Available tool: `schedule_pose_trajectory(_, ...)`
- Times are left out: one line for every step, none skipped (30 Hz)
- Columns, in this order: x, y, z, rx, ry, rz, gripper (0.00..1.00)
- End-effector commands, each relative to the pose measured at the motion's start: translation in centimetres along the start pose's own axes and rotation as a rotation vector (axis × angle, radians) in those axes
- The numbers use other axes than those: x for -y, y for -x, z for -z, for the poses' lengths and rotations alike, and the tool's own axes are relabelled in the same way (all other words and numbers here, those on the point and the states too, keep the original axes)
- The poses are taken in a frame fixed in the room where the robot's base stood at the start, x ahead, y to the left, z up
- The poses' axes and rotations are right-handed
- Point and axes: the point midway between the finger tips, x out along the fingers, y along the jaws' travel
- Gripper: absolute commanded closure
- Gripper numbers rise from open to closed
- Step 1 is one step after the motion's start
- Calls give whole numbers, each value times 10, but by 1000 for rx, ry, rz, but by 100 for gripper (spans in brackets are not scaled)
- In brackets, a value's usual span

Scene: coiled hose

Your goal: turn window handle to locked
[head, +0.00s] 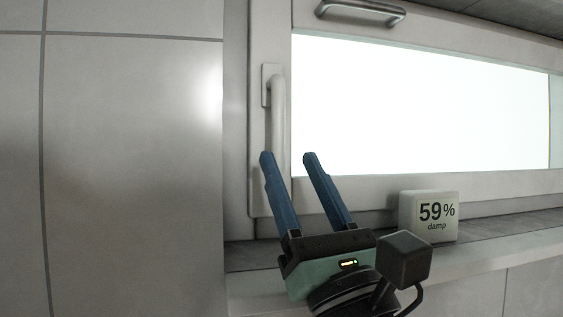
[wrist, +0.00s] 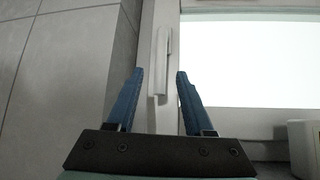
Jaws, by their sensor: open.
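The white window handle (head: 277,112) is on the left side of the window frame in the head view. Its lever hangs straight down from its mounting plate (head: 267,72). In the wrist view the handle (wrist: 162,62) stands upright in the picture, lined up with the gap between the fingers. My gripper (head: 288,156) is open, with two blue fingers pointing up toward the lever's lower end. In the wrist view the open fingers (wrist: 160,73) lie to either side of the lever's line. Nothing is held, and I cannot tell how far the tips are from the handle.
A white block reading "59% damp" (head: 429,216) stands on the window sill (head: 490,228) to the right of my gripper. A metal bar handle (head: 360,12) is at the top of the frame. A tiled wall (head: 130,150) is at the left. The bright window pane (head: 420,105) is clear.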

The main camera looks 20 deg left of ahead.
Motion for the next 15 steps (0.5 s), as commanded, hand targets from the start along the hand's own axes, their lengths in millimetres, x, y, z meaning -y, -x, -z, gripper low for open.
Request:
schedule_pose_trajectory(1, 17, 4, 0, 1, 2, 48)
schedule_pose_trajectory(0, 23, 4, 0, 1, 1, 48)
schedule_pose_trajectory(0, 30, 4, -1, 2, 1, 48)
schedule_pose_trajectory(0, 35, 4, -1, 1, 1, 48)
schedule_pose_trajectory(0, 40, 4, -1, 1, 1, 48)
schedule_pose_trajectory(0, 46, 3, 0, 1, 1, 48)
schedule_pose_trajectory(0, 50, 2, 0, 1, 2, 48)
schedule_pose_trajectory(0, 53, 2, 0, 0, 1, 48)
schedule_pose_trajectory(0, 56, 2, 0, 0, 1, 48)
schedule_pose_trajectory(0, 58, 1, 1, 0, 0, 48)
schedule_pose_trajectory(0, 60, 1, 1, 0, -1, 48)
schedule_pose_trajectory(0, 61, 0, 0, 0, -1, 48)
schedule_pose_trajectory(0, 62, 0, 0, 0, -1, 48)
schedule_pose_trajectory(0, 62, 0, 0, -1, -1, 48)
schedule_pose_trajectory(0, 62, 0, 0, -1, -1, 48)
